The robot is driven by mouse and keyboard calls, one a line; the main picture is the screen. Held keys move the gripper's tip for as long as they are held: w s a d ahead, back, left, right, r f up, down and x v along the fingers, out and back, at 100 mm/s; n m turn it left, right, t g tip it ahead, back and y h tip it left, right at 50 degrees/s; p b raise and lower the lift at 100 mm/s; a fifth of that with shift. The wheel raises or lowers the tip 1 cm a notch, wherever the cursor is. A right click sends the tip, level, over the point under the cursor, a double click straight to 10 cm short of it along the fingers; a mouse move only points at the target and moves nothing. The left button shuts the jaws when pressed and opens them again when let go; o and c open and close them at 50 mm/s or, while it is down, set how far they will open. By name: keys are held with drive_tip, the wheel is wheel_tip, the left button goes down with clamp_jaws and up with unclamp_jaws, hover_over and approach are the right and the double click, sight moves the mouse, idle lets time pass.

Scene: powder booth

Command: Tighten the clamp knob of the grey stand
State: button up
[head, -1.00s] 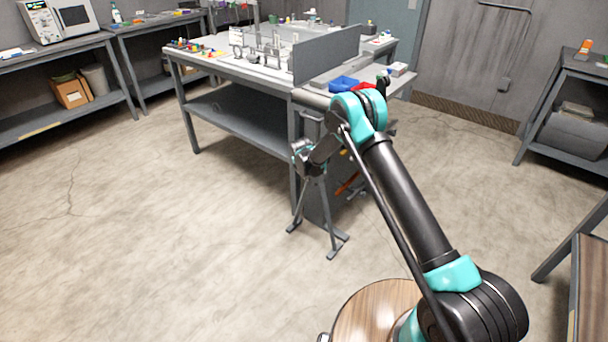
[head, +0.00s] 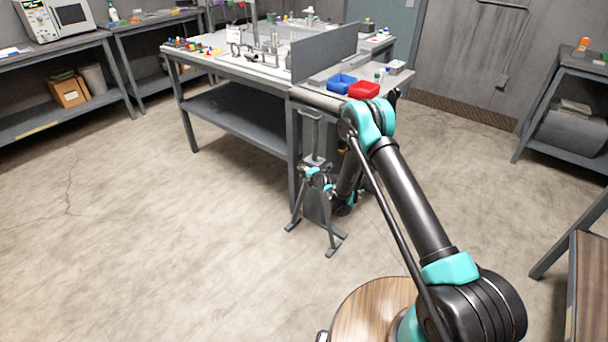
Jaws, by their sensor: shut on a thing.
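The grey stand (head: 331,236) stands on the floor at the near end of the workbench, upright on splayed legs. Its upper part (head: 312,114) rises beside the bench leg. My gripper (head: 311,172) is at the stand, just above where the legs spread. It is small in the head view and is shut on the clamp knob. The knob is hidden by the gripper, so its shape and how far it is turned cannot be seen.
The workbench (head: 228,120) stands directly behind the stand, with a blue bin (head: 341,83) and a red bin (head: 364,90) on its near end. A dark shelf unit (head: 563,140) is at the right. The floor (head: 130,220) to the left is clear.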

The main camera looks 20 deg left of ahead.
drive_tip(key=shift+f+y, duration=0.1)
drive_tip(key=shift+y, duration=0.2)
idle(0.4)
drive_tip(key=o, duration=1.2)
drive_tip(key=shift+c, duration=0.2)
wheel_tip(320, 180, up, 10)
